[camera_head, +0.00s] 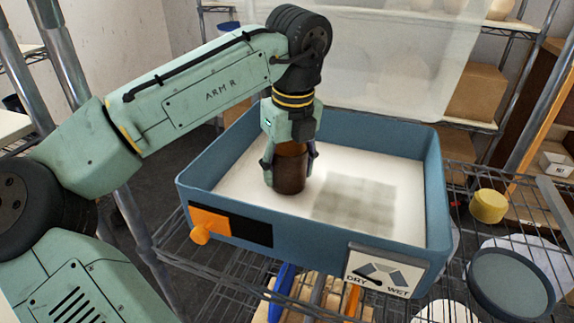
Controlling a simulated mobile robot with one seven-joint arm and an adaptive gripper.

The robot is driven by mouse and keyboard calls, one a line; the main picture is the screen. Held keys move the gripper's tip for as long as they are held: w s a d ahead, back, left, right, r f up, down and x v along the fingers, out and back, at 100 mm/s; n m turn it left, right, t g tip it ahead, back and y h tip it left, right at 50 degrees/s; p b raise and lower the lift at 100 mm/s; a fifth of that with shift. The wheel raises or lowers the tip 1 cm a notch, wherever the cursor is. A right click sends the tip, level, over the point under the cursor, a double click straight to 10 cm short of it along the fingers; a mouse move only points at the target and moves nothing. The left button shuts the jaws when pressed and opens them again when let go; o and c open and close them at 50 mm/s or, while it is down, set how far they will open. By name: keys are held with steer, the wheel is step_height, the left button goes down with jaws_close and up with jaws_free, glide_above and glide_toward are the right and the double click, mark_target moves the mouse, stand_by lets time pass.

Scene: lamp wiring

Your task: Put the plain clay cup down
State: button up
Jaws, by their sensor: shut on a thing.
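A plain brown clay cup (289,174) is in my gripper (290,165). My gripper points down, with a finger on the left and right sides of the cup, and is shut on it. The cup is upright inside a blue-walled tray (330,232) with a pale floor, left of the tray's middle. I cannot tell whether the cup's base touches the floor.
The pale floor right of the cup is free, with a grey blurred patch (357,203). A yellow container (488,206) and a round grey-green dish (511,283) stand at right.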

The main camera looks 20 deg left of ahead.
steer(key=shift+f, duration=0.1)
steer(key=o, duration=1.4)
steer(key=r, duration=0.8)
steer(key=s+d+r+p, duration=0.1)
steer(key=r, duration=0.3)
steer(key=shift+r, duration=0.1)
